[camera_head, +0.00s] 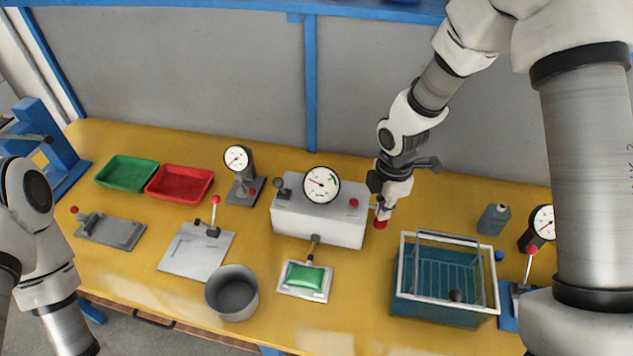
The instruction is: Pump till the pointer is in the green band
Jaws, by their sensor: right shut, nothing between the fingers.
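A white box (300,222) stands at the middle of the table and carries a round gauge (322,185). The gauge has a short green band at its upper right, and its pointer appears to lie toward the left, away from the green. A red knob (381,224) sits low beside the box's right side. My right gripper (382,214) is shut and empty, pointing down right at the red knob; I cannot tell whether it touches. A green pad (305,277) on a plate lies in front of the box, linked by a short fitting. My left gripper is out of view.
A water tank (440,312) with a white frame stands right of the box. Another gauge (237,158) stands to the left, and one (542,221) at far right. A grey pot (232,295), green tray (127,173) and red tray (179,184) are left.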

